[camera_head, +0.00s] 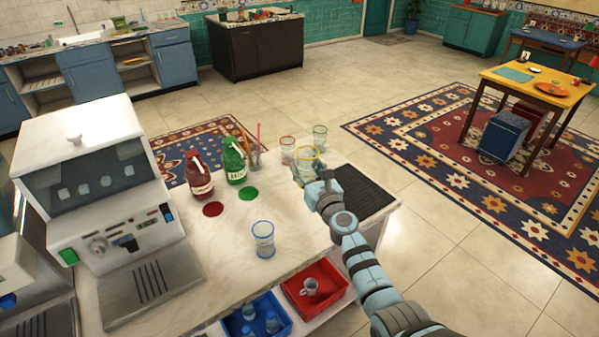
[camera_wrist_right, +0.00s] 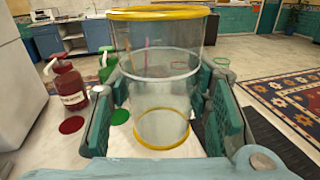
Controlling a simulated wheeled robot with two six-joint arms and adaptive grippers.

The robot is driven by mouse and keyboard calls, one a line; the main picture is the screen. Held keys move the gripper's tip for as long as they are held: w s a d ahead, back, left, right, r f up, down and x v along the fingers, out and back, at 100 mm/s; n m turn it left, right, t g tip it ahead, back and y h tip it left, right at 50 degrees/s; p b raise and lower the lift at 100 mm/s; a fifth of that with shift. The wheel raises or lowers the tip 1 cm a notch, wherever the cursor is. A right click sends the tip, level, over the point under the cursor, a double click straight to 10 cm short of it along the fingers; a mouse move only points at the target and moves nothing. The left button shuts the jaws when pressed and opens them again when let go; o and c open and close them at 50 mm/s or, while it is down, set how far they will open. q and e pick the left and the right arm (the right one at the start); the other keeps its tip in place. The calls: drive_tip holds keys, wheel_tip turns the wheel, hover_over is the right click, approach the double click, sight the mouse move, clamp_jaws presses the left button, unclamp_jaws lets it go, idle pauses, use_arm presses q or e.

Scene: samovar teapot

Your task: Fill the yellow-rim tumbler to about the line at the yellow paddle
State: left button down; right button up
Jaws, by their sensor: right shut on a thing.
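The yellow-rim tumbler (camera_head: 307,162) is clear glass and stands upright in my right gripper. In the right wrist view the tumbler (camera_wrist_right: 160,75) fills the middle, with a yellow rim, a yellow ring at its base and a pale line around its wall. It looks empty. My right gripper (camera_head: 308,177) is shut on it, fingers on both sides, near the counter's back right part. I cannot tell whether its base touches the counter. A white dispenser machine (camera_head: 115,180) with a dark window stands at the left; I cannot make out a yellow paddle. My left gripper is not in view.
A blue-rim tumbler (camera_head: 263,240) stands mid-counter. Red-rim (camera_head: 287,146) and green-rim (camera_head: 320,134) tumblers stand behind mine. Red (camera_head: 199,178) and green (camera_head: 234,163) bottles stand by red and green discs. A dark mat (camera_head: 362,190) lies right. Blue and red bins (camera_head: 316,290) sit below.

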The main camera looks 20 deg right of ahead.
drive_tip(key=s+d+n+y+b, duration=0.35)
drive_tip(key=s+d, duration=0.45)
drive_tip(key=s, duration=0.5)
drive_tip(key=s+a+r+n+g+y+b, duration=0.1)
drive_tip(key=s+a+n+g+y, duration=0.2)
drive_tip(key=s, duration=0.6)
drive_tip(key=s+a+r+n+g+y+b, duration=0.1)
drive_tip(key=s+a+n+g+y, duration=0.2)
drive_tip(key=s+a+y, duration=0.4)
drive_tip(key=shift+s+a+r+n+g, duration=0.35)
drive_tip(key=shift+s+a+g, duration=0.45)
drive_tip(key=shift+s+a, duration=0.4)
drive_tip(key=shift+d, duration=0.1)
